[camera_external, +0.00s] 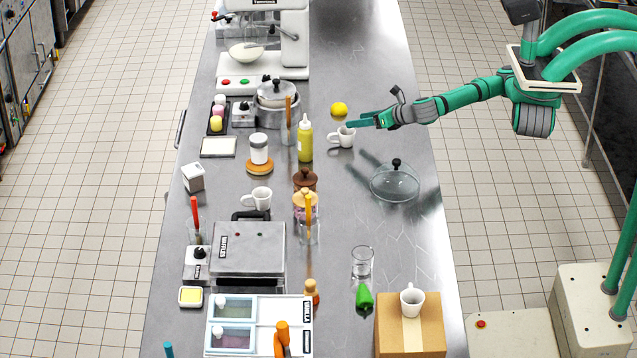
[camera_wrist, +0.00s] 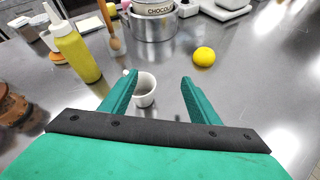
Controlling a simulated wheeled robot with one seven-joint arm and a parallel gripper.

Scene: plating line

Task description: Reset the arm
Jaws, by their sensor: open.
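My green arm reaches in from the right of the external view. My gripper (camera_external: 362,123) is over the steel counter, beside a white cup (camera_external: 343,136). In the wrist view my gripper (camera_wrist: 160,90) has its two green fingers spread wide apart. The white cup (camera_wrist: 145,92) shows between and beyond them, nearer the left finger, which overlaps its edge. Nothing is held. I cannot tell whether the left finger touches the cup.
A lemon (camera_external: 339,109) lies just behind the cup. A yellow squeeze bottle (camera_external: 305,140) stands to the left. A glass lid (camera_external: 395,181) with a black knob lies on the counter (camera_external: 425,245) below my arm. A cardboard box (camera_external: 410,335) bears another white cup (camera_external: 411,300).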

